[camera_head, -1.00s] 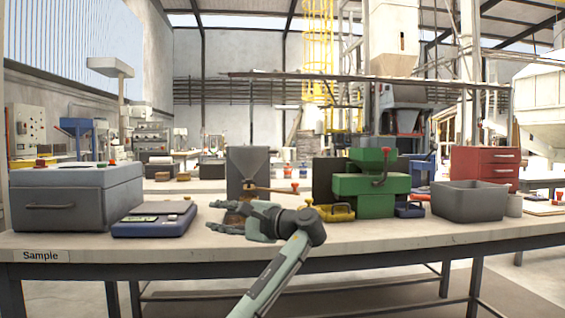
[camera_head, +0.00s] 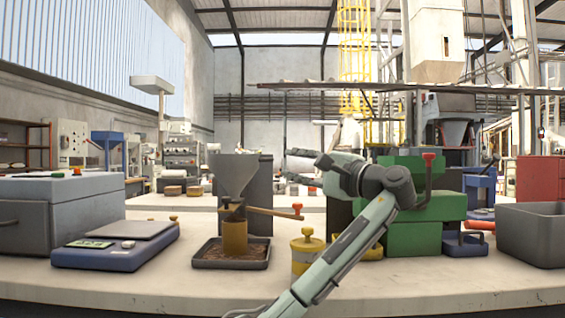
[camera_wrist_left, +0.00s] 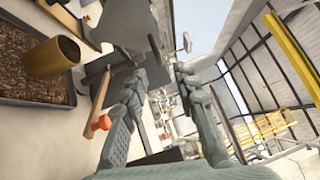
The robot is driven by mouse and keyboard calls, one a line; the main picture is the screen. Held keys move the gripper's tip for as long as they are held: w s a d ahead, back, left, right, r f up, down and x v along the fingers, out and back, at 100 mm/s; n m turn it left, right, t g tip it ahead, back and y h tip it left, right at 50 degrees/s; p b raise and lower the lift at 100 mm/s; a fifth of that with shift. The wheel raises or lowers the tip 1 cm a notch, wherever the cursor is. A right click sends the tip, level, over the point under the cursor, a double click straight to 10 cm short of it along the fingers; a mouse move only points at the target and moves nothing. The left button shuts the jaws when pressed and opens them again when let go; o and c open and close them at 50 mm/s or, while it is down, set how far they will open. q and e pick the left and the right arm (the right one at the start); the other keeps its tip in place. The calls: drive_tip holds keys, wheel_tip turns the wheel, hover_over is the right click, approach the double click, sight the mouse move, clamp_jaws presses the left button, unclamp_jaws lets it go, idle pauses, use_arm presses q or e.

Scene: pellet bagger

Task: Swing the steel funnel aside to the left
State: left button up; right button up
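The grey steel funnel (camera_head: 237,174) stands upright left of centre, above a brown-yellow cup (camera_head: 235,237) in a dark tray of pellets (camera_head: 207,262). A wooden bar (camera_head: 265,211) runs right from below the funnel and ends in a red knob (camera_head: 297,207). My left gripper (camera_head: 303,160) is open and empty, right of the funnel and above the knob. In the left wrist view its fingers (camera_wrist_left: 160,72) are apart, with the red knob (camera_wrist_left: 103,123) and bar (camera_wrist_left: 102,92) beside the left finger. My right gripper is not in view.
A blue scale (camera_head: 115,252) and grey box (camera_head: 70,205) stand left of the tray. My forearm crosses in front of a yellow canister (camera_head: 305,250) and a green machine (camera_head: 415,235). A grey bin (camera_head: 545,236) is at right.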

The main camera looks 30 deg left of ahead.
use_arm(q)
drive_tip(key=x, duration=0.6)
drive_tip(key=shift+a, duration=0.1)
drive_tip(key=shift+c, duration=0.3)
clamp_jaws()
